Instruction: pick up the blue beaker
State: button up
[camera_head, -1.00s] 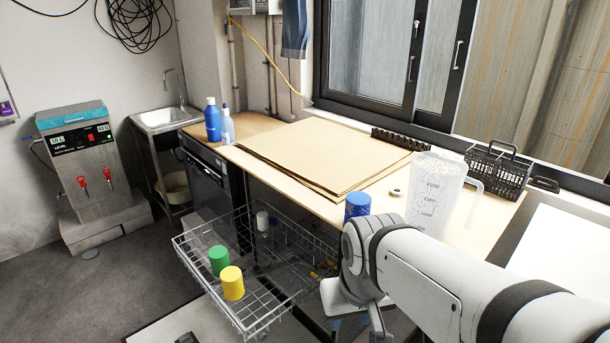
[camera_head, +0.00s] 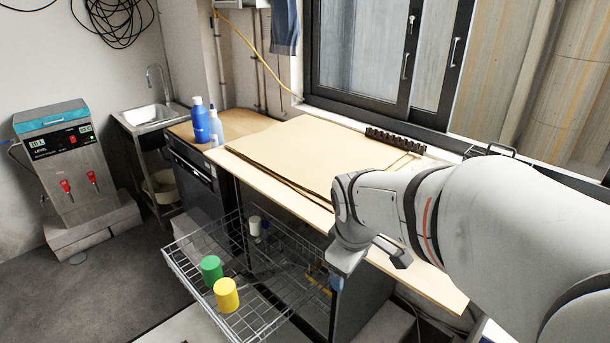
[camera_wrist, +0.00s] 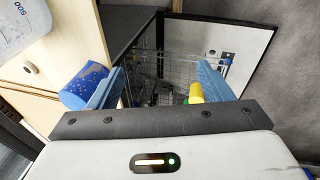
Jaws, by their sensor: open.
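The blue beaker (camera_wrist: 84,86) lies at the left in the wrist view, near the edge of the wooden counter (camera_wrist: 72,30). It is beside and partly behind my left finger, not between the fingers. In the head view my arm hides it. My gripper (camera_wrist: 160,72) is open and empty, its two blue fingers spread apart. In the head view my gripper (camera_head: 338,282) points down at the counter's front edge, near the right end of the wire basket (camera_head: 240,318); its fingers are mostly hidden there.
Green (camera_head: 211,269) and yellow (camera_head: 226,295) beakers stand in the pulled-out wire basket. A large measuring jug (camera_wrist: 22,25) stands near the blue beaker. Brown sheets (camera_head: 300,150) cover the middle counter. Blue bottles (camera_head: 201,120) stand at its far left end.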

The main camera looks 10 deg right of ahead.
jog(key=shift+o, duration=1.4)
jog(key=w+d+r+n+h+p, duration=0.1)
jog(key=w+d+r+n+p, duration=0.1)
jog(key=w+n, duration=0.7)
jog(key=shift+d+p, duration=0.75)
jog(key=shift+p, duration=0.2)
jog(key=w+d+n+p, duration=0.1)
jog(key=w+n, duration=0.1)
jog(key=n, duration=0.1)
jog(key=w+d+f+n+p, duration=0.1)
jog(key=w+n, duration=0.2)
jog(key=w+d+n+p, duration=0.1)
jog(key=w+n, duration=0.2)
jog(key=n, duration=0.1)
jog(key=shift+w+d+f+h, duration=0.1)
jog(key=shift+d+f+h, duration=0.05)
jog(key=shift+f+h, duration=0.25)
jog(key=shift+w+d+f+n+p, duration=0.2)
jog(key=shift+n+p, duration=0.1)
jog(key=shift+n, duration=0.1)
jog(key=shift+w+f, duration=0.1)
jog(key=shift+f, duration=0.2)
jog(key=shift+t, duration=0.3)
jog(key=x, duration=0.7)
